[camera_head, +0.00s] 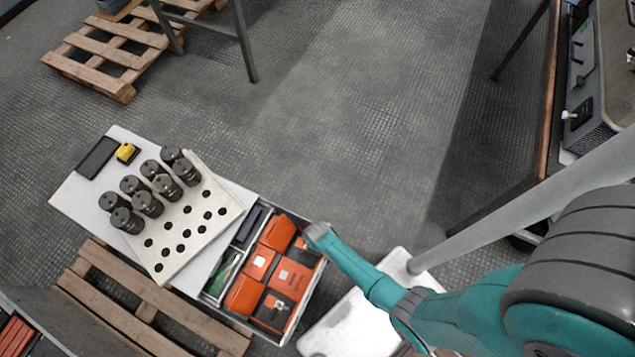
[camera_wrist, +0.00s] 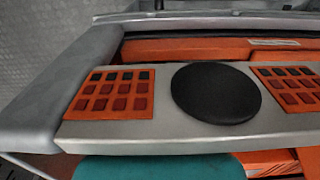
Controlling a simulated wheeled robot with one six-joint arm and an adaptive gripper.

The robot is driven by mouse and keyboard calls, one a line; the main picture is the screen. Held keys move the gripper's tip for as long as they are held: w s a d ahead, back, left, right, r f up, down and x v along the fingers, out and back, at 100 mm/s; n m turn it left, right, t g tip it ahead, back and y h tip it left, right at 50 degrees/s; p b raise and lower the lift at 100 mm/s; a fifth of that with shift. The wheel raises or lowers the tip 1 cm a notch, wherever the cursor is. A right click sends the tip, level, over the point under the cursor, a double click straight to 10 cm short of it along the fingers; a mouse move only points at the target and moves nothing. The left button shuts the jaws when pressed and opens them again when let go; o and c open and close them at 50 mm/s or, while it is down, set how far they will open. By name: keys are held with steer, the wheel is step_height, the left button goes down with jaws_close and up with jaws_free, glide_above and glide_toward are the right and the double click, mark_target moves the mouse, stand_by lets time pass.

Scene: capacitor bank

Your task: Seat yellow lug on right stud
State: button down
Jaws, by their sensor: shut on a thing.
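A small yellow block with a dark part (camera_head: 127,152) lies at the back left of the white worktop, beside a flat black plate; I cannot tell for sure if it is the yellow lug. No right stud can be made out. The end of my arm with my gripper (camera_head: 318,235) is at the outer edge of an open drawer (camera_head: 292,325), well away from the yellow block. My gripper is shut at the drawer; its fingers and the exact grip are hidden. The wrist view shows a pale bar (camera_wrist: 165,138) bearing orange gridded pads (camera_wrist: 112,92) and a black disc (camera_wrist: 215,92).
The drawer holds orange boxes (camera_head: 277,232). Wooden pallets (camera_head: 110,50) lie at the back left and front left. The middle floor is clear.

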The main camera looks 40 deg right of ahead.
stand_by(0.4)
steer(key=c, duration=1.1)
jaws_free()
step_height(320, 180, up, 12)
steer(key=shift+f, duration=0.1)
steer(key=shift+s, duration=0.1)
